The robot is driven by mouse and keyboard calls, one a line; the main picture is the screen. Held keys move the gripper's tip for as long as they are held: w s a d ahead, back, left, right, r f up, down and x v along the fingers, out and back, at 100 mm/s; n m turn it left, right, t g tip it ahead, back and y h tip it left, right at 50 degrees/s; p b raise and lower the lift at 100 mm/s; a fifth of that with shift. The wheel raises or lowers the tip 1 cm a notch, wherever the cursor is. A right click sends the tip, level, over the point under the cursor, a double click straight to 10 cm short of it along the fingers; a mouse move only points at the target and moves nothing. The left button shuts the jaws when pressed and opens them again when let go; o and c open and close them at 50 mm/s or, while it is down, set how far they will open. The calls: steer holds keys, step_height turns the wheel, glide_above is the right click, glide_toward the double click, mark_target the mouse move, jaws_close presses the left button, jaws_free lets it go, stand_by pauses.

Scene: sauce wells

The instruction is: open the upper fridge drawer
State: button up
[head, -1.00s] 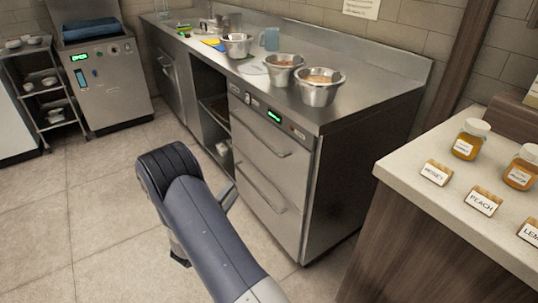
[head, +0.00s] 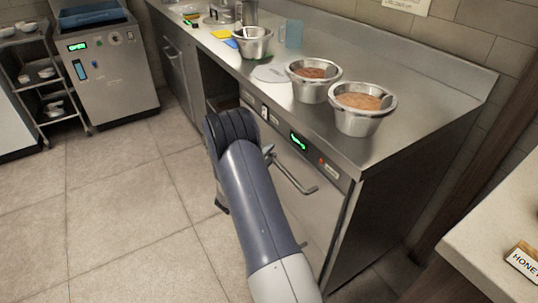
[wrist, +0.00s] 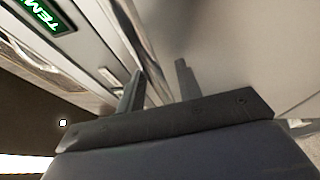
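The upper fridge drawer (head: 308,210) is a steel front under the counter, with a green-lit display (head: 299,141) above it. It looks closed. Its bar handle (head: 294,179) shows right of my arm, and my arm hides its left end. My gripper (wrist: 158,75) has two dark fingers standing apart in the wrist view, with no object clearly held between them. In the head view it is mostly hidden behind my wrist, close to the handle's left end. I cannot tell whether it touches the handle. The lower drawer is largely hidden by my arm.
Steel bowls with sauce (head: 313,80) and (head: 361,107) stand on the counter (head: 410,125) above the drawers. A pale counter with a label (head: 524,261) juts in at the lower right. Open tiled floor (head: 120,215) lies to the left.

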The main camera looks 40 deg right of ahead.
jaws_close()
stand_by(0.4)
